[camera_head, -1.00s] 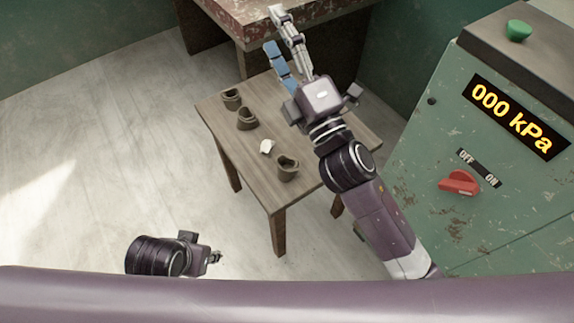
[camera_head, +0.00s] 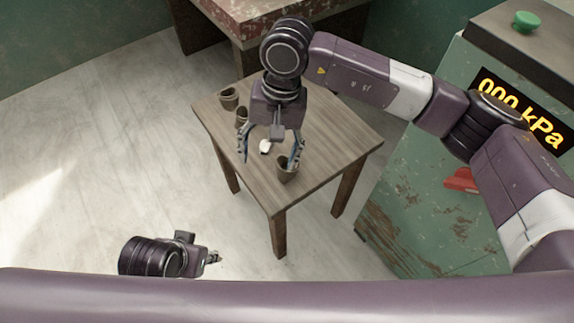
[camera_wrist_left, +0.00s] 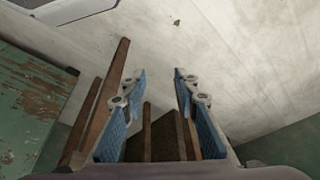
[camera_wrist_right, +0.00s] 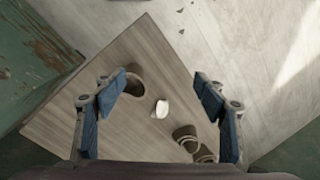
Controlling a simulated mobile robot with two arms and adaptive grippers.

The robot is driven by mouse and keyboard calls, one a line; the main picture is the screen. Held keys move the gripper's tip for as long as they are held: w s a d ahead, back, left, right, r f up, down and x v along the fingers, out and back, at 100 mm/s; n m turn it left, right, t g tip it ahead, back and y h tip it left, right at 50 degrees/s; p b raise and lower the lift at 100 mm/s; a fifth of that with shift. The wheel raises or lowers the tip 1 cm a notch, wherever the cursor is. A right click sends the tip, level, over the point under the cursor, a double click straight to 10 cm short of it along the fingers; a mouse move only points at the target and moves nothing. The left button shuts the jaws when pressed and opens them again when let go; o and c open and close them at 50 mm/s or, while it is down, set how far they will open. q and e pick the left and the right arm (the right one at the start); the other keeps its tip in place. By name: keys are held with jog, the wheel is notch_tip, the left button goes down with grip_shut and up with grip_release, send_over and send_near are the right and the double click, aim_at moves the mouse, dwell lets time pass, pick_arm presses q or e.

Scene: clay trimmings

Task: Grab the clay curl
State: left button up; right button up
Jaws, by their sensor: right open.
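A small white piece, which looks like the clay curl (camera_head: 265,146), lies on the wooden table (camera_head: 325,150). My right gripper (camera_head: 268,162) is open and empty above the table, pointing down. In the head view the white piece shows between its two blue-padded fingers. In the right wrist view the clay curl (camera_wrist_right: 160,109) also shows between the fingers, clear of both, resting on the tabletop. My left gripper (camera_head: 216,257) is low at the left, away from the table; the left wrist view (camera_wrist_left: 152,82) shows its fingers apart and empty.
Dark cups stand around the curl: one (camera_head: 287,172) close to the right finger, one (camera_head: 241,118) partly hidden behind the gripper, one (camera_head: 229,97) near the far left edge. A green machine (camera_head: 430,210) stands at the right. A worn bench (camera_head: 250,22) is behind.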

aim_at(284, 176)
jog(key=shift+t+h, duration=0.4)
jog(key=shift+h, duration=0.4)
jog(key=w+d, duration=0.1)
jog(key=d, duration=0.1)
jog(key=w+d, duration=0.1)
jog(key=d, duration=0.1)
jog(key=shift+w+r, duration=0.15)
jog(key=shift+w, duration=0.15)
jog(key=shift+d+f, duration=0.15)
jog(key=shift+f, duration=0.2)
jog(key=shift+n, duration=0.3)
notch_tip(284, 176, down, 7)
jog(key=shift+w+b, duration=0.1)
jog(key=shift+b, duration=0.4)
pick_arm(q)
jog(key=shift+v, duration=0.75)
jog(key=shift+s, duration=0.1)
pick_arm(e)
jog(key=shift+c, duration=0.3)
jog(key=c, duration=1.2)
jog(key=shift+r, duration=0.1)
jog(key=shift+c, duration=0.2)
